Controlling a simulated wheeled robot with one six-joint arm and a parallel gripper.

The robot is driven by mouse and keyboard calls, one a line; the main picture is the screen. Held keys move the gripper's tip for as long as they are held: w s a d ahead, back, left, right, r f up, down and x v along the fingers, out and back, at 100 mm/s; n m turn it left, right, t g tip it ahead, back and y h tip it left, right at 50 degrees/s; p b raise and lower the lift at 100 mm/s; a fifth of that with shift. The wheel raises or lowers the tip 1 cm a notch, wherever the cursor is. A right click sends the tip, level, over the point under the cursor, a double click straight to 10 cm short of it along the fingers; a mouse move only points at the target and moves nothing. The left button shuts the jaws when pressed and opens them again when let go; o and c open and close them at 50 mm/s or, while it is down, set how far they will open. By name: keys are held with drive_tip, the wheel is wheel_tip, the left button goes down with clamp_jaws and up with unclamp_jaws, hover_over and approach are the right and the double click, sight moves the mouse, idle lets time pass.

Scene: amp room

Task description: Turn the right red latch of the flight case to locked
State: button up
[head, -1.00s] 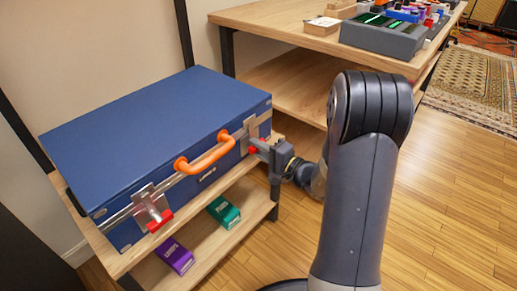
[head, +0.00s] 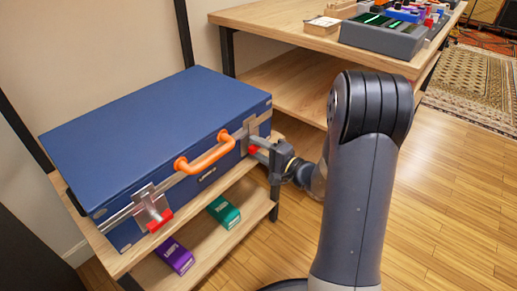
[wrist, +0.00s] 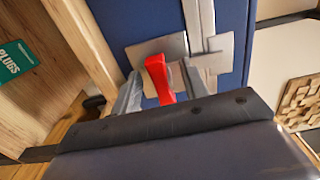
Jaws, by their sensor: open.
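The blue flight case (head: 160,140) lies closed on a wooden shelf. Its right red latch (head: 253,150) is at the right end of the front face, mostly hidden by my gripper (head: 262,148) in the head view. In the wrist view the red latch handle (wrist: 159,80) sits between the two grey fingers of my gripper (wrist: 160,92), on a metal plate. The fingers are open, one on each side of the handle; I cannot tell whether either touches it. The left red latch (head: 159,220) hangs from its metal plate.
An orange carry handle (head: 206,155) stands out between the latches. A green box (head: 224,212) and a purple box (head: 175,256) lie on the lower shelf. A wooden table (head: 290,35) with gear stands behind.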

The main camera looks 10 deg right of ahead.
drive_tip(key=p+v, duration=0.2)
drive_tip(key=v, duration=0.8)
drive_tip(key=shift+s+d, duration=0.2)
drive_tip(key=shift+s, duration=0.1)
drive_tip(key=b+x, duration=0.1)
drive_tip(key=x, duration=0.8)
drive_tip(key=shift+w+a+b, duration=0.2)
drive_tip(key=shift+b, duration=0.2)
drive_tip(key=shift+w+a, duration=0.35)
drive_tip(key=shift+w, duration=0.2)
drive_tip(key=shift+s+d, duration=0.1)
